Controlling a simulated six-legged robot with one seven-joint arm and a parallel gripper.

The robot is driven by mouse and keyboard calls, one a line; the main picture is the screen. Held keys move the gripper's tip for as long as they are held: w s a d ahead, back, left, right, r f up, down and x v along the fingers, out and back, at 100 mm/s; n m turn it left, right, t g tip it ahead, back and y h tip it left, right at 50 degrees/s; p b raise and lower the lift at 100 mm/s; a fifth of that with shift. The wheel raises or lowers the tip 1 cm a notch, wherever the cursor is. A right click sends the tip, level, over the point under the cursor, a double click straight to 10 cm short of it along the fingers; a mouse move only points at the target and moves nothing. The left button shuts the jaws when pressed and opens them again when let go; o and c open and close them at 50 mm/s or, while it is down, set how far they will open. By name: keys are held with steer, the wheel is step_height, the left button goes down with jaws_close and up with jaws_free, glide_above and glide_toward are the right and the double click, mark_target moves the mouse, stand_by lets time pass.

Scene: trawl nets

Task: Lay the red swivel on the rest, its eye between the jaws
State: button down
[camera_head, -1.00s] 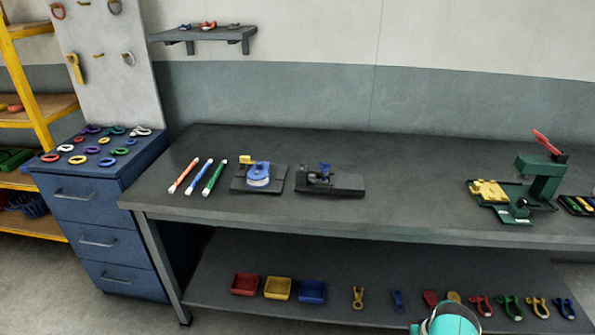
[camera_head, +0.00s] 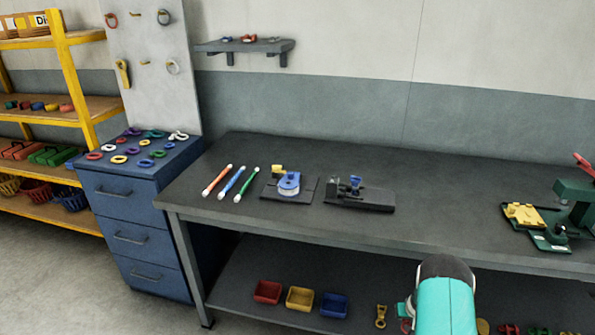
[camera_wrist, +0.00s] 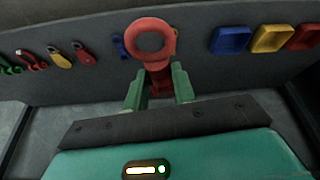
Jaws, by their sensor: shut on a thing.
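In the wrist view the red swivel (camera_wrist: 156,65) stands out from between the two green fingers of my gripper (camera_wrist: 157,88), which is shut on it. Its round eye points away from the palm, and its lower end is partly hidden between the fingers. In the head view my teal arm end (camera_head: 446,302) is low at the right of centre, in front of the bench, and the swivel is hardly visible there. A dark fixture (camera_head: 372,201) with a small blue part (camera_head: 356,183) lies on the bench top; it looks like the rest with jaws, too small to be sure.
The bench (camera_head: 450,215) has a clear stretch right of the fixture. A blue reel on a plate (camera_head: 289,184) and several coloured rods (camera_head: 235,181) lie left of it. A green press (camera_head: 573,205) stands at right. Trays (camera_head: 300,299) and tools fill the lower shelf.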

steer(key=s+a+r, duration=0.3)
steer(key=a+r, duration=0.8)
steer(key=a, duration=0.2)
steer(key=s+a+r+n, duration=0.1)
steer(key=s+a+r, duration=0.3)
steer(key=a+r, duration=0.7)
steer(key=a, duration=0.3)
steer(key=shift+r+y, duration=0.35)
steer(key=shift+y, duration=0.05)
steer(key=shift+a, duration=0.25)
